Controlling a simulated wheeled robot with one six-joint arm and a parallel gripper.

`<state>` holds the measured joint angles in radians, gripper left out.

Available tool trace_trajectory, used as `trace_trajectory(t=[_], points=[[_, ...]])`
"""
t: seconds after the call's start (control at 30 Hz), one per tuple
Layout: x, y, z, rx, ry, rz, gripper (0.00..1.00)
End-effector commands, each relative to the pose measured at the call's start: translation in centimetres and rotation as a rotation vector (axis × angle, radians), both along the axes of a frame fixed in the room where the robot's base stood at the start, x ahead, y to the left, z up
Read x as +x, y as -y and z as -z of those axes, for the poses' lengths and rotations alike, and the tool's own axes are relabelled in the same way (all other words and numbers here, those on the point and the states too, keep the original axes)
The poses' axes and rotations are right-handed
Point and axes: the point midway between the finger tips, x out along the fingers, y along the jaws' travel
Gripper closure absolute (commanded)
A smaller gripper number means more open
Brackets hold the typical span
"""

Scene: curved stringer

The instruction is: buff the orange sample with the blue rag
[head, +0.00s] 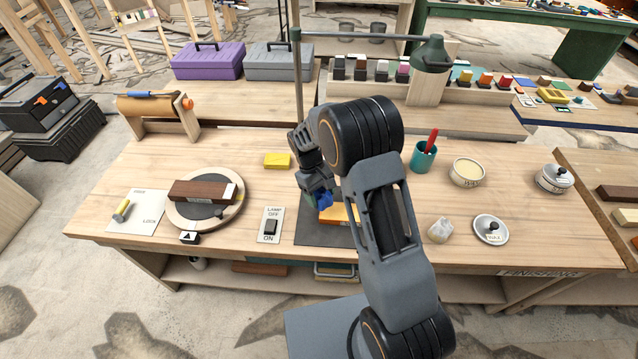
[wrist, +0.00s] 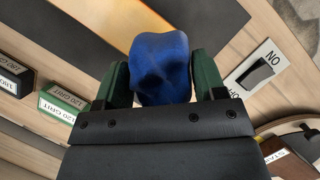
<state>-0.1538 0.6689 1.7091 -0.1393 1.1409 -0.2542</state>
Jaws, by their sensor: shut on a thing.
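The orange sample (head: 338,214) lies on a dark mat (head: 312,236) at the middle of the bench, partly hidden by my arm in the head view. Its pale orange face (wrist: 100,22) also shows at the top of the wrist view. My gripper (head: 318,196) is shut on the blue rag (wrist: 160,68), which bulges out between the green fingers. The rag (head: 325,200) is at the far left side of the sample in the head view. I cannot tell whether the rag touches the sample.
A lamp switch (head: 270,226) and a turntable (head: 178,215) with a dark wood piece lie to the left. Grit blocks (wrist: 62,103) show in the wrist view. A yellow block (head: 278,161) lies behind.

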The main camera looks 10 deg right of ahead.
Motion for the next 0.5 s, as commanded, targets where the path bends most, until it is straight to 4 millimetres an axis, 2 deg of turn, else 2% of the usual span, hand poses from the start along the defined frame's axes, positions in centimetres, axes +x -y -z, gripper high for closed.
trace_trajectory(t=[0.03, 0.23, 0.5], points=[[0.0, 0.0, -0.9, 0.001, 0.001, -0.001, 0.58], [0.0, -0.1, -2.6, 0.0, 0.001, -0.002, 0.58], [0.0, -0.1, -3.1, 0.0, 0.001, -0.002, 0.58]])
